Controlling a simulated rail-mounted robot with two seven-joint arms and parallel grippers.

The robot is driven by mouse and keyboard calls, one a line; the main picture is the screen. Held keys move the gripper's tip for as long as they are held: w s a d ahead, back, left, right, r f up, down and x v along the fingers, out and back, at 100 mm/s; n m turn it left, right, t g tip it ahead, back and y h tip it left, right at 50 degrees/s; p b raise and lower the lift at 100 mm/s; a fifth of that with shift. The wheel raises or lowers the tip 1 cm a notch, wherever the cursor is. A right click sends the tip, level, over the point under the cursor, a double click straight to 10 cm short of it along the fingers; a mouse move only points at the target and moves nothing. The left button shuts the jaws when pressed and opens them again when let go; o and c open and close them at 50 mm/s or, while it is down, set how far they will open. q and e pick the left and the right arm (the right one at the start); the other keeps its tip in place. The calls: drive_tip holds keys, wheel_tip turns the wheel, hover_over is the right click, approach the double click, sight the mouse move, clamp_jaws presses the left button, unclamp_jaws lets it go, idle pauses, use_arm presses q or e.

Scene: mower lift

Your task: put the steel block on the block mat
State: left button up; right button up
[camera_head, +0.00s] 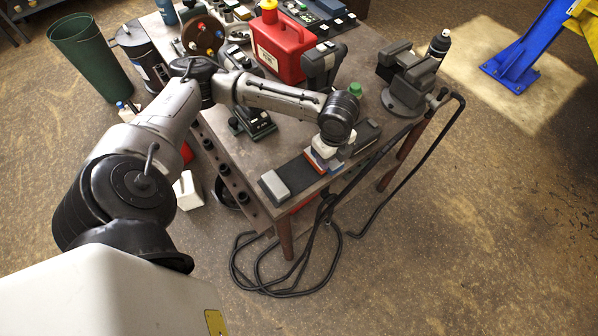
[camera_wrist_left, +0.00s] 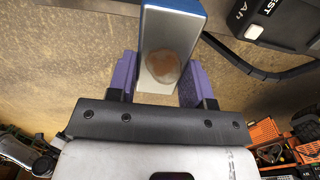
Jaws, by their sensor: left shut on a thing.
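My left gripper (camera_head: 322,161) is low over the front edge of the workbench. In the left wrist view its purple fingers (camera_wrist_left: 158,82) are shut on a block with a bare steel face, a brownish stain and a blue edge, which I take for the steel block (camera_wrist_left: 153,62). In the head view the gripper mostly hides this block; blue and orange-red patches show below it. A long dark mat (camera_head: 294,168) lies along the bench edge under the gripper. A pale grey block (camera_head: 275,184) sits at its left end. I cannot tell whether the held block touches the mat. My right gripper is not in view.
A red fuel can (camera_head: 281,45), a dark power tool (camera_head: 322,65) and a bench vise (camera_head: 407,80) stand behind the mat. A black cable (camera_head: 300,278) hangs off the bench and coils on the floor. A blue lift post (camera_head: 525,50) stands at right.

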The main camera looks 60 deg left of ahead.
use_arm(q)
hover_over(300, 178)
wheel_tip(300, 178, down, 5)
drive_tip(key=shift+a+r, duration=0.1)
drive_tip(key=shift+r, duration=0.05)
drive_tip(key=shift+f+b, duration=0.55)
drive_tip(key=shift+f, duration=1.45)
drive_tip(key=shift+f, duration=0.1)
drive_tip(key=o, duration=1.2)
